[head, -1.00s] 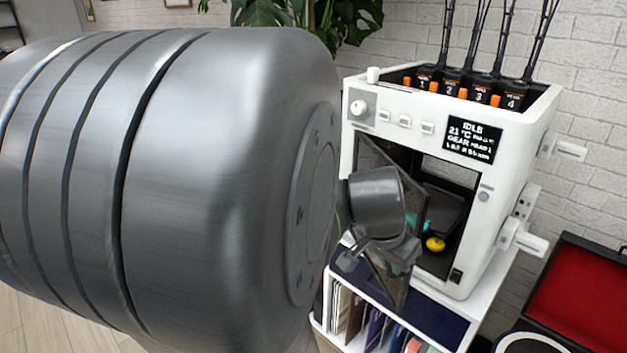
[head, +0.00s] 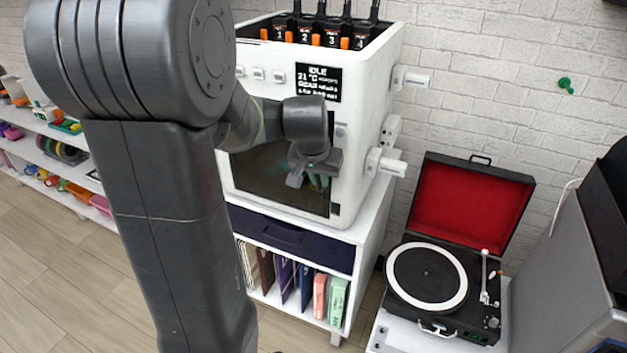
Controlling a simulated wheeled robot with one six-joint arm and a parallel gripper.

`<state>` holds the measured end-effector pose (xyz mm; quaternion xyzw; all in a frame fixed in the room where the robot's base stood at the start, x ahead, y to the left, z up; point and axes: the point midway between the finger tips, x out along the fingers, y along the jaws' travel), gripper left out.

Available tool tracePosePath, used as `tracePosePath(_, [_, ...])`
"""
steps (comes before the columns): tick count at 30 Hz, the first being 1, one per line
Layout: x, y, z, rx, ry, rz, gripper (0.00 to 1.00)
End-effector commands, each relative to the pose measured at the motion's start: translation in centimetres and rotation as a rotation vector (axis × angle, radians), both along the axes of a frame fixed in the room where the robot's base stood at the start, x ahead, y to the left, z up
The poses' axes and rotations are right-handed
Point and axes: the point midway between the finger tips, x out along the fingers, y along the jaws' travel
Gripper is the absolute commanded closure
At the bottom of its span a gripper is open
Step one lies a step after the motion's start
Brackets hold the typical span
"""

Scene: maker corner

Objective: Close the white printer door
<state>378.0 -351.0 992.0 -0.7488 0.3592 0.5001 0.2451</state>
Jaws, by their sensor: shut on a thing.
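The white printer (head: 367,85) stands on a white cabinet, its screen reading IDLE. Its dark see-through door (head: 262,172) now lies about flush with the front opening, looking closed or nearly so; my arm hides its left side. My gripper (head: 312,180) is at the right part of the door, in front of the glass. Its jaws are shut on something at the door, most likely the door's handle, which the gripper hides.
Below the printer are a dark blue drawer (head: 290,236) and a shelf of upright folders and books (head: 337,300). A record player (head: 427,275) with an open red-lined lid stands at the right. Shelves with small items (head: 60,160) are at the far left. Wooden floor shows at the left.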

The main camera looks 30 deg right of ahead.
Motion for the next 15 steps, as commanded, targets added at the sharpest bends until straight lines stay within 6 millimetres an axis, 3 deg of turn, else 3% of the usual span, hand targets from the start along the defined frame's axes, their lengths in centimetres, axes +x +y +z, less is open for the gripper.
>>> tracePosePath(13, [0.47,-0.62,0.37,-0.011,-0.012,-0.001,1.00])
tracePosePath(14, [0.48,-0.63,0.39,-0.012,-0.013,-0.001,0.84])
tracePosePath(15, [0.47,-0.62,0.39,-0.012,-0.012,-0.002,0.79])
